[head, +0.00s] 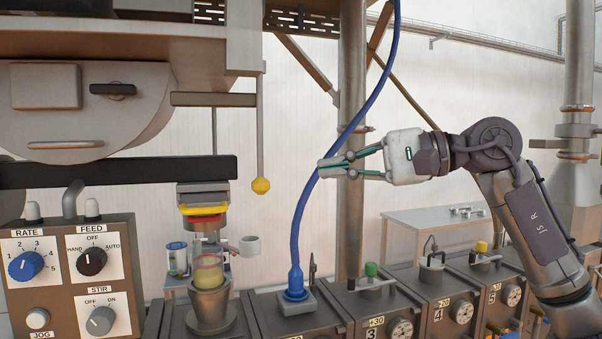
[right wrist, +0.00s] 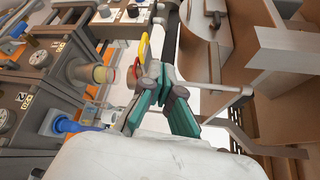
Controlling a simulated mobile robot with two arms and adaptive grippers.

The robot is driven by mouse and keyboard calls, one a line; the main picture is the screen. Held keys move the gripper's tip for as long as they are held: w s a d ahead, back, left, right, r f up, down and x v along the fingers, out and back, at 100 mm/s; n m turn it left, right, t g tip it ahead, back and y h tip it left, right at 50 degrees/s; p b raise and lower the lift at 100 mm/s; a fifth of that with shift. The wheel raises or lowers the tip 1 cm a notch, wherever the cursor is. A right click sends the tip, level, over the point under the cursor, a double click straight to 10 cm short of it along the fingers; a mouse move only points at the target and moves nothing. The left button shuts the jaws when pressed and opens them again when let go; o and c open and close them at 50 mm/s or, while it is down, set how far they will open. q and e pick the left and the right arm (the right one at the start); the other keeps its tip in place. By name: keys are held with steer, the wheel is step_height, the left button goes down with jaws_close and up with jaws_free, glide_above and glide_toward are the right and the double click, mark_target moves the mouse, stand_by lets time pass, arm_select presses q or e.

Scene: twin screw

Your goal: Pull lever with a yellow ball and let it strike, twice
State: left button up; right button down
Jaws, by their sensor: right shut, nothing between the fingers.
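The lever is a thin upright rod that hangs beside a beam at the upper left of the head view. A yellow ball (head: 261,186) sits at its lower end. My right gripper (head: 330,167) reaches in from the right, to the right of the ball and slightly higher in the picture, with a visible gap between them. Its fingers are shut and empty. In the right wrist view the closed fingers (right wrist: 161,82) point away from the camera; I cannot clearly pick out the yellow ball there. My left gripper is not in view.
A blue hose (head: 297,225) rises near my right fingers. A metal cup (head: 210,305) stands under a press head with a yellow band (head: 203,209). A control panel (head: 68,275) is at left. Grey numbered boxes (head: 385,300) line the front, below my arm.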

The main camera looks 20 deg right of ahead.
steer(key=v, duration=0.5)
steer(key=shift+w+d+f, duration=0.2)
steer(key=shift+d, duration=0.1)
stand_by(0.5)
